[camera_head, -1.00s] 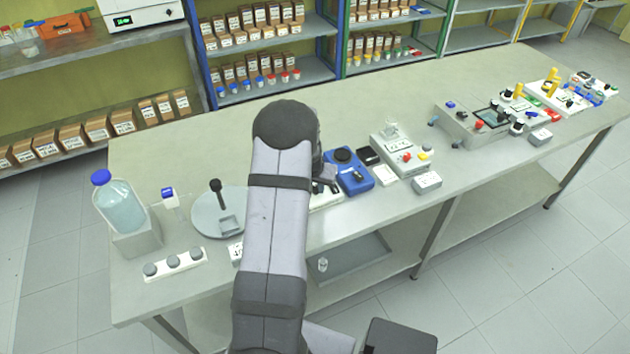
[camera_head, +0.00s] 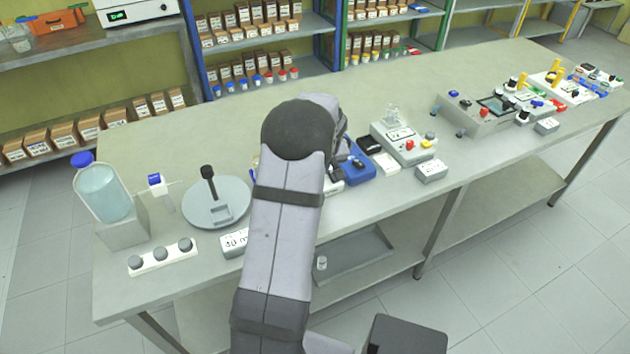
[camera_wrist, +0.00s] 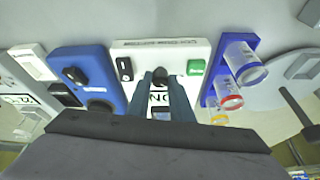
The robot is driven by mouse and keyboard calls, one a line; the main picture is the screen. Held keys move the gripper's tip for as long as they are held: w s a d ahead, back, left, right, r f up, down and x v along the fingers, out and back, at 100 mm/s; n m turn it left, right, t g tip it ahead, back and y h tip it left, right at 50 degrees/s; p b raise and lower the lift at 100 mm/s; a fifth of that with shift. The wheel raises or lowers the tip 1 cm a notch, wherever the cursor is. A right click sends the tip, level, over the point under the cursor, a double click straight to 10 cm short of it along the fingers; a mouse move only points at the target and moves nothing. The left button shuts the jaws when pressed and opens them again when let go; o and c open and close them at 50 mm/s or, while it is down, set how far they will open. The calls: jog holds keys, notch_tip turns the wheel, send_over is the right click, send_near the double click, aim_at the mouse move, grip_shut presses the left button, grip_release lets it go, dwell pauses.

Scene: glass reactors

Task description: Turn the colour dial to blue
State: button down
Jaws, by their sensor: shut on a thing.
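In the wrist view a white panel (camera_wrist: 196,52) carries a small black round knob (camera_wrist: 160,74), which I take for the colour dial. My gripper (camera_wrist: 160,82) reaches over the panel with its two fingers on either side of this knob, shut on it. A label below the knob is partly covered by the fingers. No colour marks or pointer can be made out, so the dial's setting cannot be read. In the head view my arm hides the knob and gripper; only a bit of the white panel (camera_head: 335,187) shows.
In the wrist view a green button (camera_wrist: 195,67) and a black switch (camera_wrist: 125,68) flank the knob. A blue device (camera_wrist: 88,65) stands left, a blue holder with clear cups (camera_wrist: 240,62) right. In the head view a grey round plate (camera_head: 228,208) lies left of my arm.

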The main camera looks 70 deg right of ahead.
jog(key=shift+n, duration=0.3)
jog(key=c, duration=1.6)
grip_release()
jog(key=shift+b+v, duration=1.2)
jog(key=shift+v, duration=2.55)
jog(key=shift+d, duration=0.1)
